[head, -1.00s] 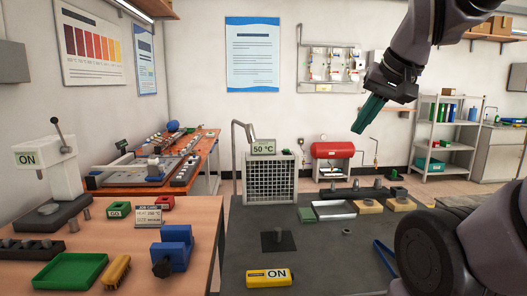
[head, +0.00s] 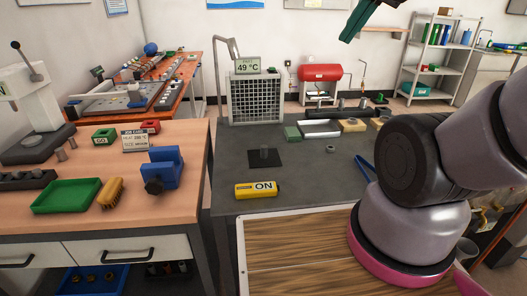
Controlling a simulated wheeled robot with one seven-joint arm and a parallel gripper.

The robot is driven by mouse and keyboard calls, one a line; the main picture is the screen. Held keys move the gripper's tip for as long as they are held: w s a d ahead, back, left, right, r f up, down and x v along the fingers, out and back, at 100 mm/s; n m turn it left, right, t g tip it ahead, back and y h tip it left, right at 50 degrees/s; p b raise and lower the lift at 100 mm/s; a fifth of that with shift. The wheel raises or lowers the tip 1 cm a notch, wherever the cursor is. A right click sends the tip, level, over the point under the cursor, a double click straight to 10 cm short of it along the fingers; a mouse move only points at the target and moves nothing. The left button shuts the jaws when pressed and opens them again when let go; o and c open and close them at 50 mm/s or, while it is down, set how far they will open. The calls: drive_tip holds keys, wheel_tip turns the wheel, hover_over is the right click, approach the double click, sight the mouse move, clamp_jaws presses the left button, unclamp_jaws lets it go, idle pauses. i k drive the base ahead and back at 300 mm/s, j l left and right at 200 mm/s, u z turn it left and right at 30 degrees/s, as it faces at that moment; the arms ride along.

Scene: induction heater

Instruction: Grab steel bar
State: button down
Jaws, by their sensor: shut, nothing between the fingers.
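I cannot tell for certain which piece is the steel bar. Two small grey upright pieces (head: 73,143) stand on the wooden table at the left, behind a black rack (head: 28,180) holding several grey pieces. My gripper (head: 362,16) is at the top edge, with only its green fingers partly in view. They are shut and empty, high above and to the right of the pad, touching nothing.
A yellow "ON" device (head: 257,190) lies at the front of the dark table (head: 310,180). A grille box with a 49 °C display (head: 247,66) stands behind. A blue vise (head: 167,170), green tray (head: 66,196) and brush (head: 111,192) occupy the wooden table. My arm fills the right.

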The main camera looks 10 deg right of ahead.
sight(265, 147)
drive_tip(key=j+z, duration=0.2)
drive_tip(key=j, duration=0.35)
drive_tip(key=k+j+z, duration=0.2)
drive_tip(key=j, duration=0.3)
drive_tip(key=j+z, duration=0.2)
drive_tip(key=j, duration=0.35)
